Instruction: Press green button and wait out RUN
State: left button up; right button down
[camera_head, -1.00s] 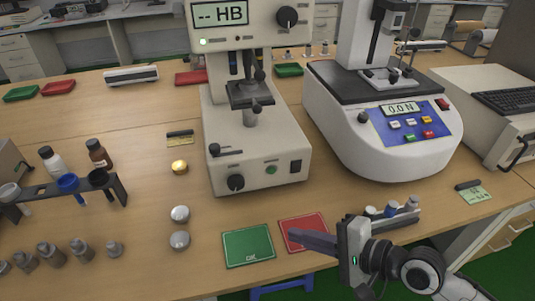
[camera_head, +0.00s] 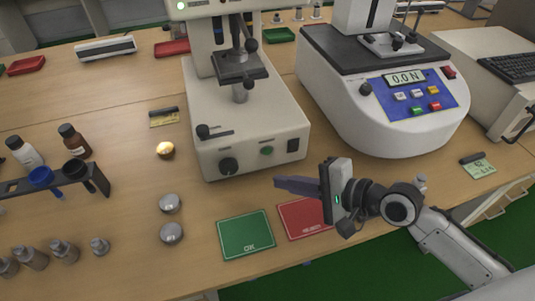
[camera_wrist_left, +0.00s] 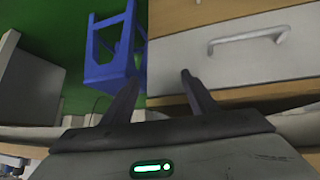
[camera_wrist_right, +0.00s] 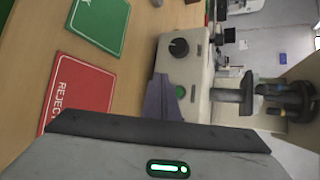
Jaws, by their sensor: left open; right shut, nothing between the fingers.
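The hardness tester (camera_head: 245,120) is a white machine at the middle of the table. A round green button (camera_head: 267,151) sits on its front face between a black knob (camera_head: 229,166) and a dark switch (camera_head: 293,145). The button also shows in the right wrist view (camera_wrist_right: 180,91), just beyond the fingertips. My right gripper (camera_head: 279,183) is shut and empty, in front of and below the button, apart from it in the head view. The tester's display is outside the head view now. My left gripper (camera_wrist_left: 158,74) is open and empty, facing drawers and floor; the head view does not show it.
A force tester (camera_head: 385,100) with a button panel stands to the right. A green OK mat (camera_head: 245,234) and a red REJECT mat (camera_head: 304,217) lie before the hardness tester. Metal discs (camera_head: 171,203) and a vial rack (camera_head: 92,182) are at left. A blue stool (camera_wrist_left: 110,70) stands on the floor.

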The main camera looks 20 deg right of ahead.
aim_at(277, 160)
jog(key=w+b, duration=0.1)
jog(key=w, duration=0.3)
jog(key=shift+w+a, duration=0.1)
jog(key=shift+w, duration=0.7)
pick_arm(q)
jog(key=shift+w+d+f, duration=0.2)
jog(key=shift+w+d, duration=0.05)
jog(key=shift+w, duration=0.3)
pick_arm(e)
jog(key=shift+w, duration=0.1)
pick_arm(q)
jog(key=shift+s+f, duration=0.2)
jog(key=shift+r, duration=0.25)
pick_arm(e)
jog(key=shift+w, duration=0.15)
jog(key=shift+w+p, duration=0.15)
jog(key=shift+p, duration=0.15)
pick_arm(q)
jog(key=shift+w+r, duration=0.1)
jog(key=shift+r, duration=0.05)
pick_arm(e)
jog(key=shift+w, duration=0.15)
